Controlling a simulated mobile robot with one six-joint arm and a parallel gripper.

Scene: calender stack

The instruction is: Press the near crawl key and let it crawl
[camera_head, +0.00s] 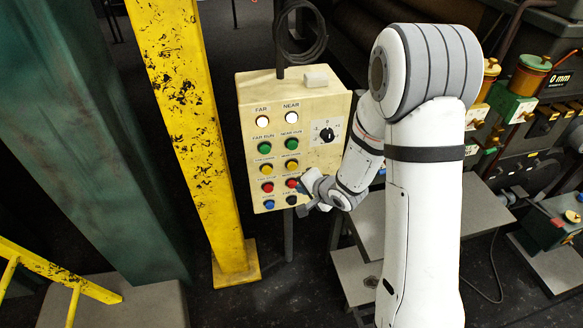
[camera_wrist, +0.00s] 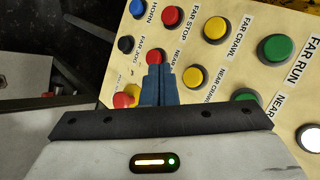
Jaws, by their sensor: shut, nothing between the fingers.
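The near crawl key is a yellow button in the right column of the cream control box (camera_head: 330,95), third from the top (camera_head: 292,165). In the wrist view the near crawl key (camera_wrist: 192,77) shows whole, to the right of my fingers, with its label beside it. My gripper (camera_head: 303,188) is at the lower right of the box face. In the wrist view my gripper (camera_wrist: 157,68) is shut and empty, its tips appearing just below the red near stop key (camera_wrist: 155,57). I cannot tell whether they touch the panel. The near white lamp (camera_head: 292,119) looks bright.
The yellow far crawl key (camera_wrist: 216,25), green near run key (camera_wrist: 245,95) and black key (camera_wrist: 125,43) surround the area. A yellow post (camera_head: 190,110) stands left of the box; rollers' machinery fills the right.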

